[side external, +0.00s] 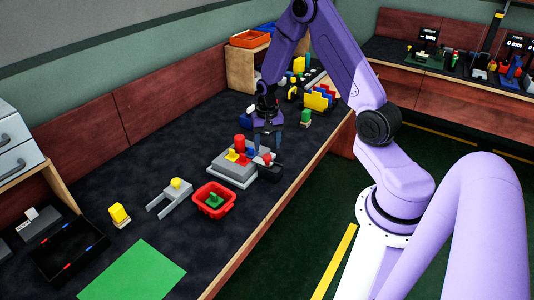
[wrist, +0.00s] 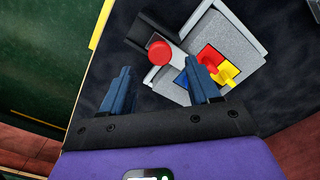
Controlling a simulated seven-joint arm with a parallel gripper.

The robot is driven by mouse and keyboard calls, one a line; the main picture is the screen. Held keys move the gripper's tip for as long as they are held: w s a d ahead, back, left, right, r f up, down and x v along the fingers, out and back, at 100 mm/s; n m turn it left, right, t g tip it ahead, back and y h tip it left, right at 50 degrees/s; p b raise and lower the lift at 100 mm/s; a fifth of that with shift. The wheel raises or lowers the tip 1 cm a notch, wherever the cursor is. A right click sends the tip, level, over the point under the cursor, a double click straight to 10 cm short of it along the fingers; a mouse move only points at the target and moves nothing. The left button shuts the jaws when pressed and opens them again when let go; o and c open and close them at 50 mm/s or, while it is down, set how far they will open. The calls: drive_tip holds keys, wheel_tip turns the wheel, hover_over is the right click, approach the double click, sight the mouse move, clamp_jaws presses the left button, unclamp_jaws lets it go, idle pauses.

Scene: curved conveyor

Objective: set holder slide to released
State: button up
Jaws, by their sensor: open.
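The holder (side external: 222,166) is a grey stepped base with red, yellow and blue pieces on it; it also shows in the wrist view (wrist: 229,38). A round red knob (wrist: 160,52) sits on a pale bar at its edge, with a black block (wrist: 151,32) beside it. This looks like the slide; its exact position along its track cannot be told. My gripper (wrist: 163,78) is open and empty, with the knob ahead of the gap between its fingers. The right finger partly covers the blue piece. In the side view my gripper (side external: 266,146) is over the holder's right side.
A red basket (side external: 214,200) with a green piece stands in front of the holder. A grey fork-shaped fixture (side external: 168,198) with a yellow piece is to the left. The table's front edge is close by on the right.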

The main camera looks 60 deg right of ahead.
sight(267, 156)
drive_tip(key=shift+f, duration=2.35)
